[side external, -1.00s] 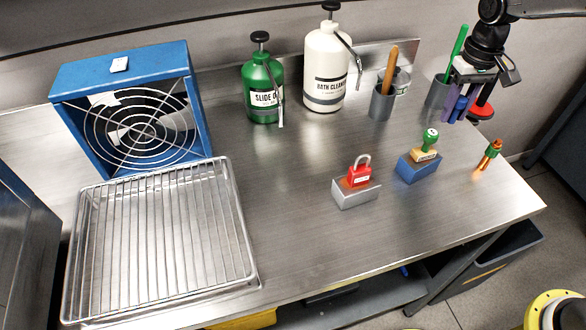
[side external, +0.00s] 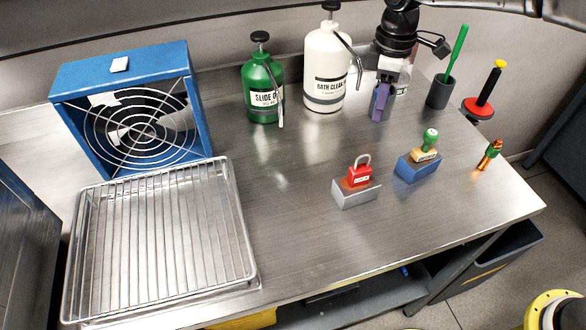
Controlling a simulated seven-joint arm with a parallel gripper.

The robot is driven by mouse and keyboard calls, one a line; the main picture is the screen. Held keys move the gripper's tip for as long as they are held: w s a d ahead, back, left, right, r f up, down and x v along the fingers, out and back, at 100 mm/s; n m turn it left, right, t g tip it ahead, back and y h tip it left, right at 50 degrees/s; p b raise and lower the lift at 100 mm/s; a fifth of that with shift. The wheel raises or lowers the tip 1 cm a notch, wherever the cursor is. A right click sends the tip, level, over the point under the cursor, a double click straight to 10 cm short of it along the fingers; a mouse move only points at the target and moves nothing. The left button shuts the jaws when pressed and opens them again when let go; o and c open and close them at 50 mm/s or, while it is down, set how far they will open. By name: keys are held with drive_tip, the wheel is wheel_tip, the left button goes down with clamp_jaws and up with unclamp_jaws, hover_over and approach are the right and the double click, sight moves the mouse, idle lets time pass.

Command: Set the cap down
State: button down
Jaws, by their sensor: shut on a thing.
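My gripper (side external: 381,104) points down near the back of the bench, to the right of the white bottle. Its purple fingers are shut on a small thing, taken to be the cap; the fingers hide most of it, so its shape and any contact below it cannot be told.
Close by stand a white bottle (side external: 325,68), a green bottle (side external: 262,85), a grey cup with a green stick (side external: 440,92) and a black, yellow-tipped post on a red disc (side external: 477,108). A red padlock (side external: 359,175), stamp (side external: 427,150) and copper-green piece (side external: 489,154) stand nearer.

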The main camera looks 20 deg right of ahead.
drive_tip(key=a+n, duration=1)
drive_tip(key=n, duration=1)
approach(293, 170)
wheel_tip(293, 170, down, 6)
drive_tip(key=shift+f, duration=0.15)
drive_tip(key=shift+f, duration=0.1)
drive_tip(key=c, duration=0.6)
unclamp_jaws()
drive_tip(key=shift+o, duration=0.2)
wheel_tip(293, 170, up, 12)
drive_tip(key=shift+r, duration=0.2)
